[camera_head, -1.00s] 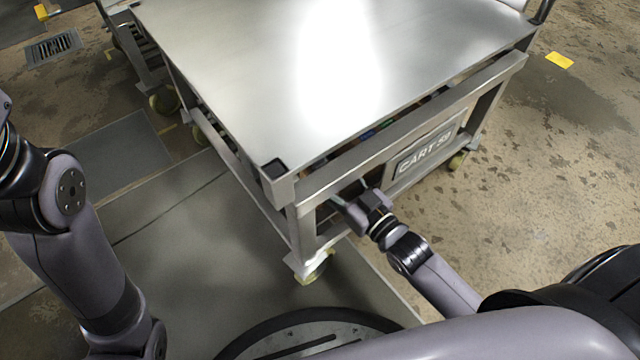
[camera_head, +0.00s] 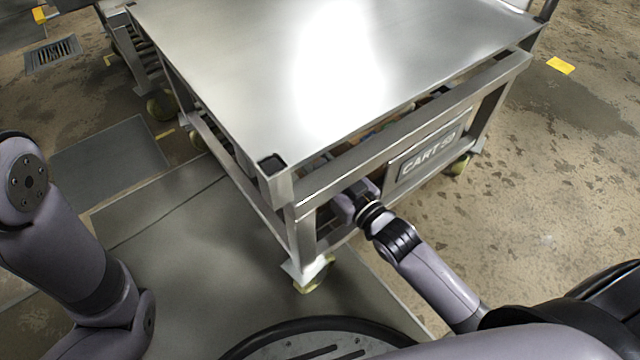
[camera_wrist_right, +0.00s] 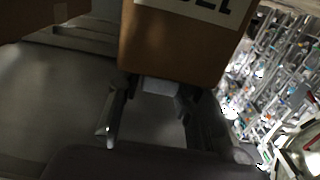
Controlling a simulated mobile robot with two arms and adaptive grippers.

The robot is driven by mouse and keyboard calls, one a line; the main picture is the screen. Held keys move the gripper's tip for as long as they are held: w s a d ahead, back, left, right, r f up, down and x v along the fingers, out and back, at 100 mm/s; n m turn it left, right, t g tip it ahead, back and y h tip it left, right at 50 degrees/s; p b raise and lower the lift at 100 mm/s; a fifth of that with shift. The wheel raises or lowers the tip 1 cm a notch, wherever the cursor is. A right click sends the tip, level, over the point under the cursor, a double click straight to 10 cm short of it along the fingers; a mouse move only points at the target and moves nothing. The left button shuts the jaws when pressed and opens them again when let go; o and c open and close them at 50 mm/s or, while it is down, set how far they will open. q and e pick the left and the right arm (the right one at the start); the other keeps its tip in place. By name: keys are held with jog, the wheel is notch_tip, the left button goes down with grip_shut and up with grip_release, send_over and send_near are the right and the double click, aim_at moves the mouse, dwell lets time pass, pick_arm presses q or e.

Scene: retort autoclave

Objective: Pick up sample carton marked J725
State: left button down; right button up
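A brown carton (camera_wrist_right: 175,45) stands close in front of my right gripper in the right wrist view. Its white label (camera_wrist_right: 205,8) carries dark characters cut off by the top edge, so I cannot read the full mark. My right gripper (camera_wrist_right: 155,90) has its two fingers apart, with their tips at the carton's lower edge; I cannot tell whether they touch it. In the head view my right wrist reaches under the top of the steel cart (camera_head: 230,70), through its open front side, and the fingers are hidden. My left arm shows at the left, its gripper out of view.
The cart's front rail (camera_head: 420,125) and corner leg (camera_head: 302,240) are close around my right wrist. A plate (camera_head: 425,155) reading "CART" hangs to its right. Colourful items show dimly beneath the top. The cart top is bare, and another rack (camera_head: 125,45) stands behind left.

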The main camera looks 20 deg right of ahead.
grip_shut()
dwell(0.6)
